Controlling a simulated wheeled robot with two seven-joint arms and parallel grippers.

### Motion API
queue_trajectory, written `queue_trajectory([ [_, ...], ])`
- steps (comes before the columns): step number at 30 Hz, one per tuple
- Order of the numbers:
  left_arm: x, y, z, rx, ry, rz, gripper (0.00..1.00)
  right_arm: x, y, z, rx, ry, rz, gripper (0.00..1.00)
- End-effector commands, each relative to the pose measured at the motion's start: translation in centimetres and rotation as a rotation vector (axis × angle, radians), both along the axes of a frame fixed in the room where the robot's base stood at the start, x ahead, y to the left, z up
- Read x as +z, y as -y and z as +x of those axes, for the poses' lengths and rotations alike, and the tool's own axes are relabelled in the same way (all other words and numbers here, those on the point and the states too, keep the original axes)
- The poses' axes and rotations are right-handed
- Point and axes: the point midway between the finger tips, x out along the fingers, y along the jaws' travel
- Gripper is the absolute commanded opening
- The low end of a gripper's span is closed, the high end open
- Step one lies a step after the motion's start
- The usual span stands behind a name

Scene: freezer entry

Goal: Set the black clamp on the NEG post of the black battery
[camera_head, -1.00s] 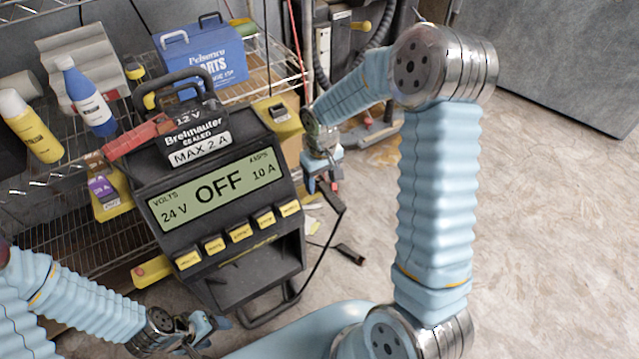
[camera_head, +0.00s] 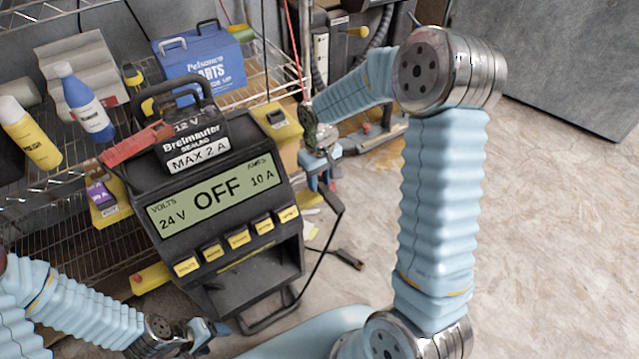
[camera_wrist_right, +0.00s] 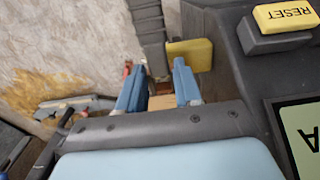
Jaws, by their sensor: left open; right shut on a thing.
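The black battery (camera_head: 193,147), labelled 12 V and MAX 2 A, sits on top of the charger, whose screen (camera_head: 219,194) reads OFF. A red clamp (camera_head: 133,146) lies at the battery's left. I cannot make out the NEG post. My right gripper (camera_head: 322,178) is to the right of the charger, shut on a dark thing that looks like the black clamp (camera_head: 331,196), with a black cable hanging below. Its two blue fingers (camera_wrist_right: 159,88) show in the right wrist view, where the held part is hard to make out. My left gripper (camera_head: 208,333) is open and low, below the charger.
A wire shelf at the back holds a blue parts box (camera_head: 200,68), a blue bottle (camera_head: 84,103) and a yellow bottle (camera_head: 30,132). A yellow holder (camera_head: 277,121) is at the charger's right side. A dark piece (camera_head: 348,259) lies on the floor. The floor at right is clear.

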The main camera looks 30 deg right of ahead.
Motion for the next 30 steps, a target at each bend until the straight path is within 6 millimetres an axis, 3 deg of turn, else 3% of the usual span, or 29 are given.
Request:
queue_trajectory([
  [9,0.1,0.0,0.0,0.0,0.0,0.0,0.64,6.9,-4.8,-1.7,0.004,0.006,0.001,0.0],
  [21,-0.5,-0.1,0.1,0.003,0.001,0.002,0.64,10.1,-11.8,-4.2,0.003,0.003,0.001,0.0],
  [30,0.2,-0.2,0.1,0.003,0.001,0.002,0.64,11.6,-13.2,-4.8,-0.001,0.001,0.001,0.0],
])
